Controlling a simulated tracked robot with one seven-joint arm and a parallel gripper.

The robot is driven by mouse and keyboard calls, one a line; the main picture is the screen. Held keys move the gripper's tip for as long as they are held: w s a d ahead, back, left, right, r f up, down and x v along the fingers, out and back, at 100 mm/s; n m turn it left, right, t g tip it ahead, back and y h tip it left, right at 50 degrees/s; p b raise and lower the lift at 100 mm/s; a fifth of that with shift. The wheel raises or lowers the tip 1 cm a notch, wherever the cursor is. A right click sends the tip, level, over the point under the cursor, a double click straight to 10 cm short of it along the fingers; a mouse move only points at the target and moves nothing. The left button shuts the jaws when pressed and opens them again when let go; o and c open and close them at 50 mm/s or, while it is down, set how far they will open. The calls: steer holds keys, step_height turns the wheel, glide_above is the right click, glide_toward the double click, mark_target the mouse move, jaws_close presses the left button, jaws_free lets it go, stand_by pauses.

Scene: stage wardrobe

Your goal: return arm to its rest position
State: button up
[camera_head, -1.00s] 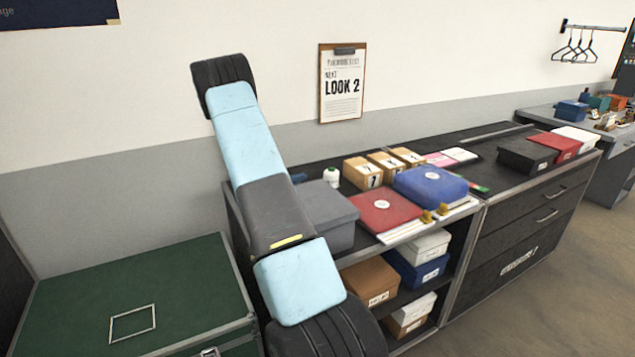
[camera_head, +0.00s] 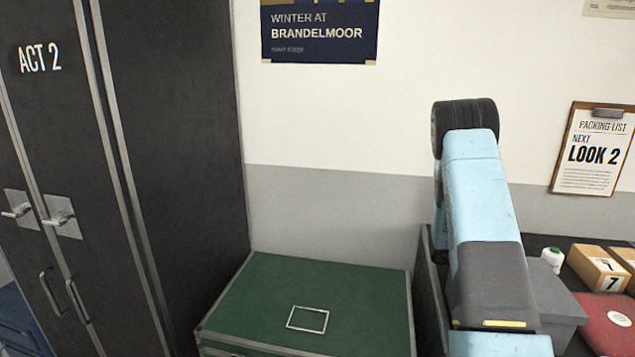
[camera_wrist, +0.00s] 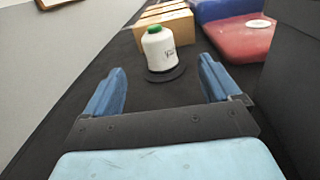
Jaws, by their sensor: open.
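My arm, pale blue and dark grey, stands raised on the right of the head view. My gripper shows in the wrist view (camera_wrist: 163,92), with its two blue fingers spread apart and nothing between them. Beyond the fingertips a white spool with a green top (camera_wrist: 158,46) stands upright on a dark round base on the black counter. The spool also shows in the head view (camera_head: 552,259), just right of my arm. My gripper is hidden in the head view.
A green trunk (camera_head: 255,300) stands left of my arm, beside a tall black cabinet (camera_head: 185,150). Numbered boxes (camera_head: 597,266), a red box (camera_head: 606,330) and a grey box (camera_head: 556,305) sit on the counter. A clipboard (camera_head: 592,148) hangs on the wall.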

steer(key=s+a+r+m+t+y, duration=0.1)
steer(key=s+a+r+m+y, duration=0.35)
steer(key=a+r, duration=0.4)
steer(key=s+a+r+m+y, duration=0.3)
steer(key=s+a+r+m, duration=0.15)
steer(key=a+r, duration=0.45)
steer(key=s+a+r+m+t+y, duration=0.2)
steer(key=s+a+r+t+y, duration=0.2)
steer(key=s+a, duration=0.5)
steer(key=s+a+r+m+t+y, duration=0.3)
steer(key=s+a+r+t+y, duration=0.2)
steer(key=s+a, duration=0.4)
steer(key=a, duration=0.5)
steer(key=shift+s+a+r+m+y, duration=0.2)
steer(key=shift+m+y, duration=0.1)
steer(key=shift+y, duration=0.05)
